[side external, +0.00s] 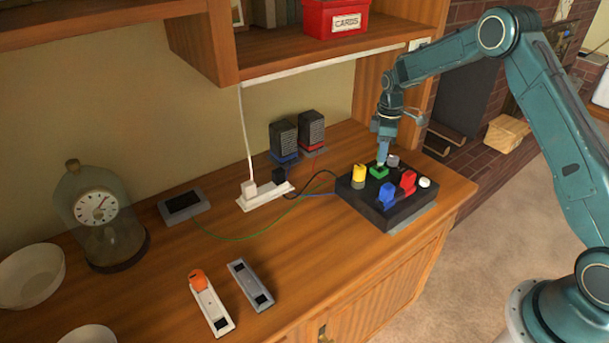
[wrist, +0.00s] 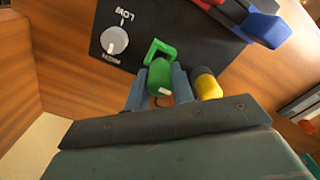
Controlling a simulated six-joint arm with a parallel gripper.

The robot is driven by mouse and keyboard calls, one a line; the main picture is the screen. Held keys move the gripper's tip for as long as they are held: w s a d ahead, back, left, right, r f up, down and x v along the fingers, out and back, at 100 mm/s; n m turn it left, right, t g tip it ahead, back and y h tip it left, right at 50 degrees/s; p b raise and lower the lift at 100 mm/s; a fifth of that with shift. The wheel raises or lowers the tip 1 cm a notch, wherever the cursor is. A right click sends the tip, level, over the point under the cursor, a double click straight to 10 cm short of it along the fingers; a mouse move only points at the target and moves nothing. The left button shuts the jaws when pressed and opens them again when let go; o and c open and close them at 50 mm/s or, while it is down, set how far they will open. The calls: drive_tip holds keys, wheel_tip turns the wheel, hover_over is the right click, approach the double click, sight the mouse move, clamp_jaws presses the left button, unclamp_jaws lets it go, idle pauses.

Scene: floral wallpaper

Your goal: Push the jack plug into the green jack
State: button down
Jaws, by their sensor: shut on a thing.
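The black control box (side external: 395,218) stands at the right end of the wooden counter. A green jack piece (side external: 378,171) is on its top, directly under my gripper (side external: 383,160). In the wrist view, my gripper (wrist: 158,88) has its two blue-grey fingers on either side of a green rounded body (wrist: 160,75), shut on it. A green open frame (wrist: 160,48) adjoins this body on the box side. The fingers and viewing angle hide how deep the plug sits, so I cannot tell whether it is fully in.
Close to my gripper are a yellow-topped piece (side external: 359,173), a red piece (side external: 408,182), a blue piece (side external: 387,195) and a white knob (side external: 424,183). A power strip (side external: 262,196) and two speakers (side external: 284,141) stand to the left. A shelf overhangs behind.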

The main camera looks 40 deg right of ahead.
drive_tip(key=shift+f, duration=1.3)
idle(0.4)
drive_tip(key=c, duration=1.1)
unclamp_jaws()
wheel_tip(320, 180, up, 13)
drive_tip(key=shift+r, duration=0.4)
